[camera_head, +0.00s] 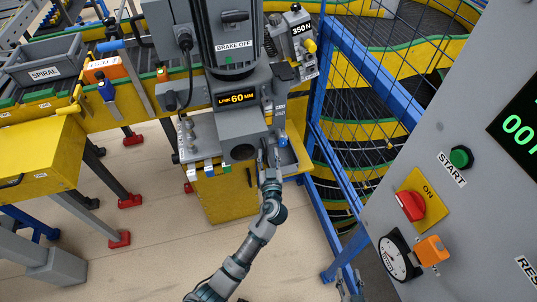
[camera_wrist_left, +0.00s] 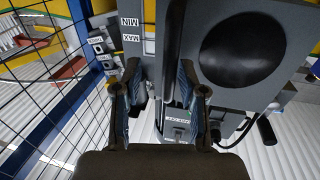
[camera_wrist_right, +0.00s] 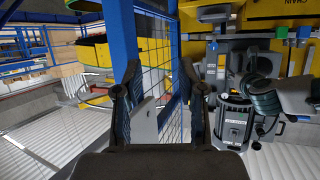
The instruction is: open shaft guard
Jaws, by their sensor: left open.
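The grey drive housing (camera_head: 235,128) under the motor has a dark round opening (camera_head: 243,152); the dark disc shows large in the left wrist view (camera_wrist_left: 240,48). I cannot tell clearly which panel is the shaft guard. My left gripper (camera_head: 275,155) is at the housing's right side, beside a small blue-tipped part (camera_head: 282,141). In the left wrist view its fingers (camera_wrist_left: 163,95) are apart, with a dark upright bar (camera_wrist_left: 172,50) in line with the gap; contact is unclear. My right gripper (camera_wrist_right: 159,108) is open, facing blue fence mesh and a post.
The motor (camera_head: 228,40) reads BRAKE OFF and the display (camera_head: 236,98) LINK 60 MM. A blue mesh fence (camera_head: 360,60) stands right of the housing. A grey control panel (camera_head: 450,200) with START button (camera_head: 461,157) fills the right. Floor at lower left is partly clear.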

